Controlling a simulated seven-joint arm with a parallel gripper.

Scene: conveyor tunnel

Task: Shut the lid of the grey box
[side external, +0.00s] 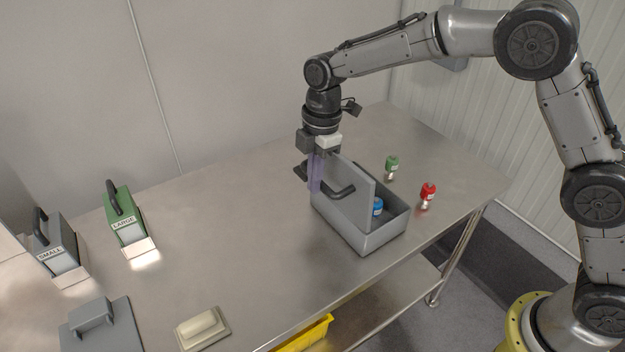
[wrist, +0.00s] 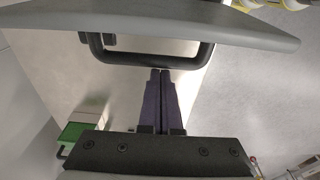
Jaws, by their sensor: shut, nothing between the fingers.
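The grey box (side external: 375,240) stands on the steel table with its lid (side external: 352,190) raised, close to upright. The lid has a dark handle (side external: 341,192) on its outer face; the lid edge (wrist: 180,22) and handle (wrist: 150,60) also show in the wrist view. My gripper (side external: 315,188) is shut and empty, pointing down on the outer side of the lid, beside the handle. In the wrist view its purple-grey fingers (wrist: 160,75) are together just below the handle bar; I cannot tell if they touch it. A blue-capped item (side external: 377,205) is inside the box, partly hidden by the lid.
A green-capped bottle (side external: 391,167) and a red-capped bottle (side external: 427,195) stand behind and right of the box. Green LARGE (side external: 126,222) and grey SMALL (side external: 60,252) handled blocks stand far left. A cream block (side external: 203,327) lies in front. The table's middle is clear.

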